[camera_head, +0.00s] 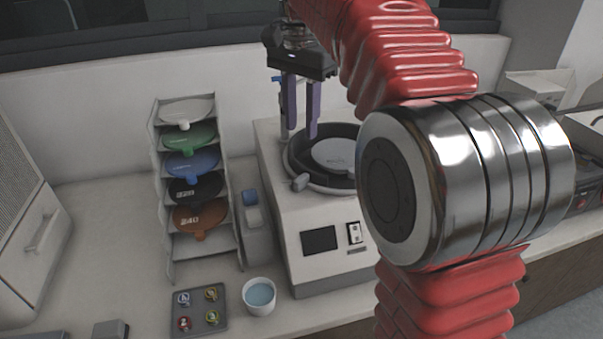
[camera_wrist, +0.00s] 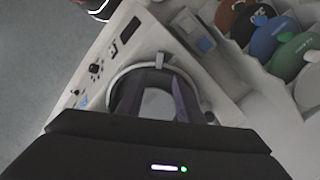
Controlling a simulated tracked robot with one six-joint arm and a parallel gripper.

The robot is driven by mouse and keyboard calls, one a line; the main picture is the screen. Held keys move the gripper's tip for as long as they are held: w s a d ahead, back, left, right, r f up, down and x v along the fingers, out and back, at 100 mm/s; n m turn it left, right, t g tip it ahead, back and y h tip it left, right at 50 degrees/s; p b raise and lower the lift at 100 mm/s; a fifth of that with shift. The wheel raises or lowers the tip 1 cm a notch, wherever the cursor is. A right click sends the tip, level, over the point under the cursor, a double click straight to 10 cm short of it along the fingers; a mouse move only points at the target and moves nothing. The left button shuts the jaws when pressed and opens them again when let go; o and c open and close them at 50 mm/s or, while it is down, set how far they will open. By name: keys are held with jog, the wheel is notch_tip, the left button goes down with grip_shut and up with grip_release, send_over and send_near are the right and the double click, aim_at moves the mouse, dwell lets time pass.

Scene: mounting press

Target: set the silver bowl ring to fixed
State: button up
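The grinder-polisher machine (camera_head: 325,215) stands on the bench with a round dark bowl on top. The silver bowl ring (camera_wrist: 133,69) runs around the bowl's rim in the wrist view, with a grey tab (camera_wrist: 159,60) sticking out at its edge. In the head view a grey tab (camera_head: 300,182) shows at the bowl's front left. A pale disc (camera_head: 337,153) lies inside the bowl. My gripper (camera_head: 299,136) is above the bowl's left part, pointing down, its two purple fingers apart and empty. My arm hides the bowl's right side in the head view.
A rack (camera_head: 164,225) of coloured discs stands left of the machine. A grey bottle-like item with a blue top (camera_head: 250,198) is between them. A cup of blue liquid (camera_head: 260,297) and a tray of small samples (camera_head: 220,292) are in front.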

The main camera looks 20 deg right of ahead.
aim_at(301, 177)
notch_tip(301, 177, down, 14)
jog(key=shift+r, duration=0.1)
dwell(0.8)
grip_shut()
dwell(0.3)
dwell(0.4)
